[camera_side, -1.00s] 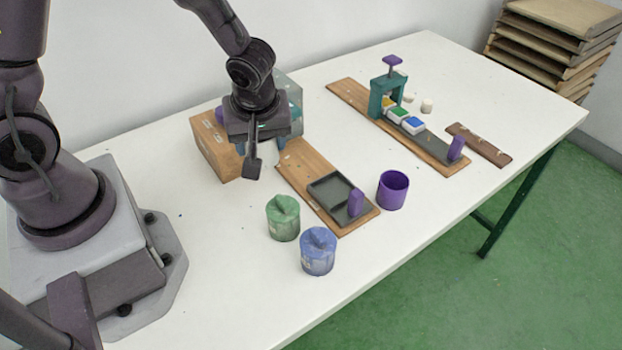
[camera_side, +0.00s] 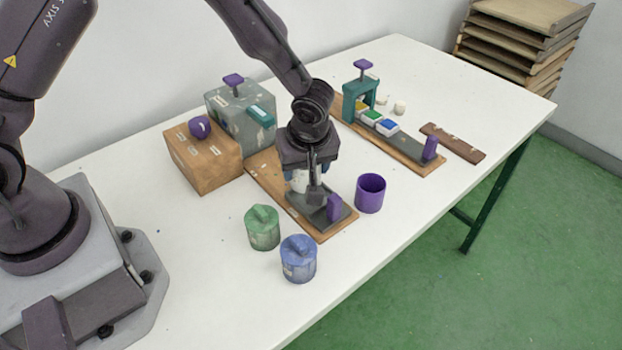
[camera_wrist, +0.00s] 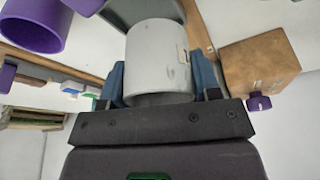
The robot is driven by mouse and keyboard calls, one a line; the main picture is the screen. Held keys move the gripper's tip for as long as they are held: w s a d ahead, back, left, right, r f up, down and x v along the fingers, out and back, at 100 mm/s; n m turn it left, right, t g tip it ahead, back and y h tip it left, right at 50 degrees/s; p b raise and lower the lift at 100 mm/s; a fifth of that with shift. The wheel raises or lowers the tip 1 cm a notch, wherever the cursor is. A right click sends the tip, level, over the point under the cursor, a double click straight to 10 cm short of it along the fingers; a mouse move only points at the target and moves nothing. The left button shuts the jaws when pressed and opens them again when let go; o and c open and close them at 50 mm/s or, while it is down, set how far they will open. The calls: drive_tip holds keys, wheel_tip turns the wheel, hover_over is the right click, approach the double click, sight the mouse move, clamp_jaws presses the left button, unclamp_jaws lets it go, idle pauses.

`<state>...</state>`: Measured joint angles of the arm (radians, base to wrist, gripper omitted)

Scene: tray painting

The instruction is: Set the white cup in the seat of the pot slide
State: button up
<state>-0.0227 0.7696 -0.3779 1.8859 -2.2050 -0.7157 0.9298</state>
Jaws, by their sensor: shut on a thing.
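The white cup (camera_wrist: 158,55) is between the two blue fingers of my gripper (camera_wrist: 162,80) in the wrist view. In the side view a part of the white cup (camera_side: 297,183) shows below my gripper (camera_side: 308,186), and the rest is hidden by the wrist. My gripper is shut on the cup, over the dark pot slide (camera_side: 347,214) on its wooden board. The slide has a purple handle (camera_side: 334,207) at its near end. My gripper hides most of the seat. I cannot tell whether the cup's base touches it.
A purple cup (camera_side: 370,194) stands to the right of the slide. A green pot (camera_side: 263,228) and a blue pot (camera_side: 299,260) stand in front. A brown box (camera_side: 205,165) and a grey box (camera_side: 235,125) are behind left. A paint slide (camera_side: 405,140) lies at right.

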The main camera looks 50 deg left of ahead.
drive_tip(key=shift+w+d+f, duration=0.1)
drive_tip(key=shift+w+f, duration=0.6)
drive_tip(key=shift+f, duration=1.6)
drive_tip(key=shift+f, duration=0.15)
drive_tip(key=o, duration=1)
drive_tip(key=shift+c, duration=0.2)
